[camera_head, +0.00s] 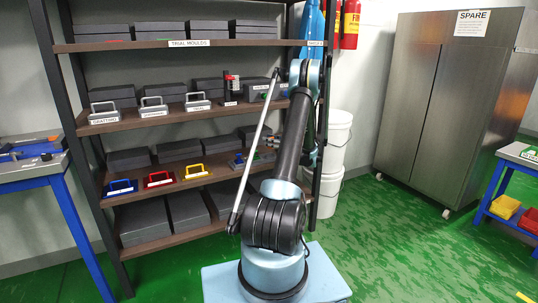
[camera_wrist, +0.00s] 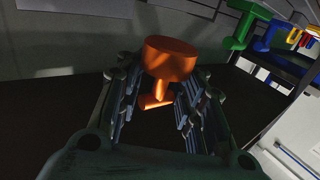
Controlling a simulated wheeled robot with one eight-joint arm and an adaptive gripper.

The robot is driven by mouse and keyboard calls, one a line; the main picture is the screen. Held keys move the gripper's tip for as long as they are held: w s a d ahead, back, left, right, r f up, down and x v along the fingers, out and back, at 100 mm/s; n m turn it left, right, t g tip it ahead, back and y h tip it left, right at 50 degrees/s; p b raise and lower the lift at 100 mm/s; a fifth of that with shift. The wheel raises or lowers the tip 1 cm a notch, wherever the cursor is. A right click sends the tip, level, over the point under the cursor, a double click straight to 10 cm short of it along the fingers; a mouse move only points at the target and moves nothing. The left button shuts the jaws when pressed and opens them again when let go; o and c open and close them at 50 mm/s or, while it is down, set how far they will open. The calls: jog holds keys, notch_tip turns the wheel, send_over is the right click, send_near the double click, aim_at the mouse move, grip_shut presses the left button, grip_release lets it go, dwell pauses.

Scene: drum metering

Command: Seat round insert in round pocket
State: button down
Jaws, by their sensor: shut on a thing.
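An orange piece with a round, thick head and a slim T-shaped stem, which looks like the round insert (camera_wrist: 170,58), is in the wrist view. My gripper (camera_wrist: 158,100) is shut on its stem, with the round head out past the fingers. I cannot pick out a round pocket in either view.
The shelf rack (camera_head: 160,126) holds dark boxes, grey-handled moulds and blue, red and yellow handled pieces. Green and blue pieces (camera_wrist: 245,30) show at the upper right of the wrist view. White buckets (camera_head: 330,165) stand right of the rack. Green floor is open towards the cabinet (camera_head: 450,100).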

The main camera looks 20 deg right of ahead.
jog(key=shift+s+f, duration=0.15)
jog(key=shift+f, duration=2.9)
jog(key=c, duration=1.1)
grip_release()
jog(key=shift+d, duration=0.1)
